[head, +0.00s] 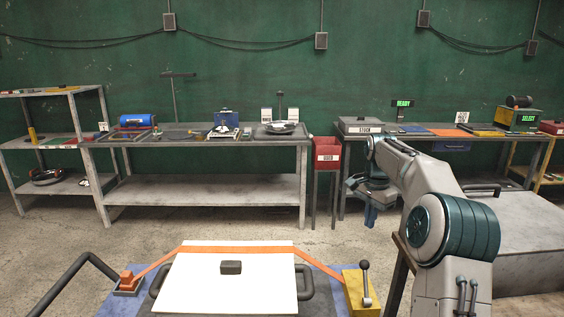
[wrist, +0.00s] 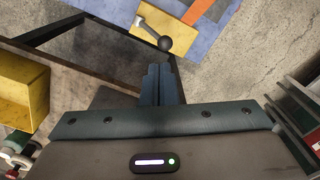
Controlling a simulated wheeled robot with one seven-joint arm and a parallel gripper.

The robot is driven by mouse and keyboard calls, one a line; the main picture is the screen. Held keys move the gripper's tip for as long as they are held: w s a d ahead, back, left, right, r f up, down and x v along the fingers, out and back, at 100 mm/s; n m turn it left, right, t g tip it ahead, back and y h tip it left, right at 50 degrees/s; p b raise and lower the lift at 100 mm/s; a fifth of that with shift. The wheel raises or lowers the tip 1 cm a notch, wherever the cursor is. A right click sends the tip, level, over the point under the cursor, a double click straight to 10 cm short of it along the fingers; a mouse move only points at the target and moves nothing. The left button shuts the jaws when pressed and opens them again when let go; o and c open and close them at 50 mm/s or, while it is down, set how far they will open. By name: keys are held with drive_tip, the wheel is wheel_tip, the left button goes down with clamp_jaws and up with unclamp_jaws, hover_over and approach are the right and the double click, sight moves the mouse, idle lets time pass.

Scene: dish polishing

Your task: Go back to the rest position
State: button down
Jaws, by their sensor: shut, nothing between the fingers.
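My gripper (head: 371,214) hangs from my arm at the right of the head view, pointing down, in the air above the floor. It is shut and empty. In the wrist view its two dark fingers (wrist: 158,84) are pressed together, with a yellow block and its black-knobbed lever (wrist: 163,42) beyond them. In the head view this yellow block (head: 360,290) stands at the right end of an orange strap, down and left of my gripper. No contact between my gripper and anything shows.
A white panel (head: 228,278) with a dark handle lies under the orange strap (head: 235,249) at the front. A large grey box (head: 520,235) stands right of my arm. Workbenches (head: 205,190) line the green wall, with a red bin (head: 327,153) between them. Bare floor lies ahead.

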drive_tip(key=s+a+r+n+t+h, duration=0.1)
drive_tip(key=s+a+r+n, duration=0.25)
drive_tip(key=s, duration=0.55)
drive_tip(key=s+a+r+n, duration=0.25)
drive_tip(key=s+a, duration=0.25)
drive_tip(key=s, duration=0.3)
drive_tip(key=s+a+f+n+t, duration=0.1)
drive_tip(key=s+f+n, duration=0.2)
drive_tip(key=s, duration=0.7)
drive_tip(key=s+a+f+n+t, duration=0.1)
drive_tip(key=s+f+n, duration=0.2)
drive_tip(key=s, duration=0.7)
wheel_tip(320, 180, down, 2)
drive_tip(key=shift+a+f+y, duration=0.1)
drive_tip(key=shift+a+y, duration=0.1)
drive_tip(key=shift+y, duration=0.2)
drive_tip(key=shift+s, duration=0.15)
